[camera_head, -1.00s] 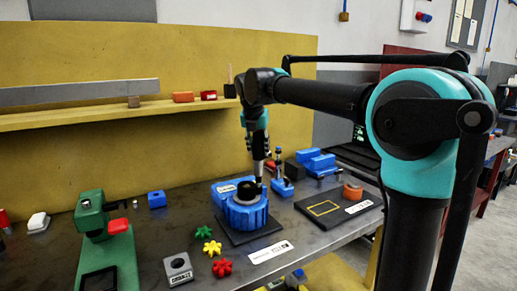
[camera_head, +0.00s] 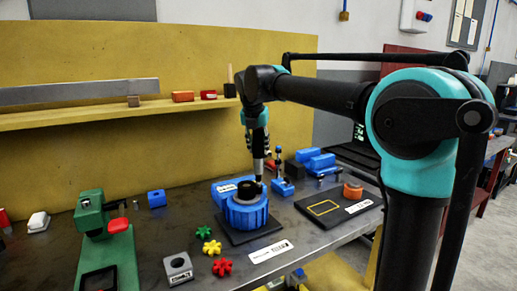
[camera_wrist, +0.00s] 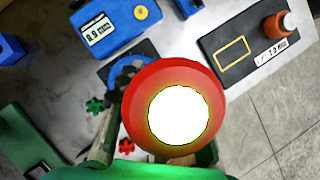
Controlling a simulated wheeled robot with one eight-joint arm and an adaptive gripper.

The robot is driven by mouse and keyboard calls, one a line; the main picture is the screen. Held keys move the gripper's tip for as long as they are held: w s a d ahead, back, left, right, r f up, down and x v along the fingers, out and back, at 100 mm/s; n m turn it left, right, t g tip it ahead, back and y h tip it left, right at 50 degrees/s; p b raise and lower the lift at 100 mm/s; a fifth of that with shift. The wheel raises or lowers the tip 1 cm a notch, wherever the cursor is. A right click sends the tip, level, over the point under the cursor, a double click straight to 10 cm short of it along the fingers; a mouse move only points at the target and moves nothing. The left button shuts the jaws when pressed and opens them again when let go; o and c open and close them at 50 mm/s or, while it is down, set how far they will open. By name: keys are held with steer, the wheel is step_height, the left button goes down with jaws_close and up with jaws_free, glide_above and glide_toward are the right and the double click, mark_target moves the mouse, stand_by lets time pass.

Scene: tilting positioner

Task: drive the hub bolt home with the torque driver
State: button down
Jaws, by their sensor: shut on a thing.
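The blue round positioner (camera_head: 246,211) stands on a dark square plate, with a dark hub opening on top; in the wrist view its blue rim (camera_wrist: 126,68) is partly covered. My gripper (camera_head: 260,165) points down over the positioner's right side. It is shut on the torque driver, whose red round end (camera_wrist: 147,78) with a glaring white middle fills the centre of the wrist view. The driver's lower part reaches down to the hub area in the head view, but whether its tip touches the bolt cannot be told. The hub bolt is hidden.
A blue box with a display (camera_wrist: 100,28) stands beside the positioner. A dark mat (camera_head: 330,222) with a yellow outline and an orange cylinder (camera_head: 352,191) lies to the right. A green press (camera_head: 91,210) stands left. Star knobs, yellow (camera_head: 212,248) and red (camera_head: 222,267), lie in front.

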mark_target(259, 131)
steer(key=shift+r, duration=2.75)
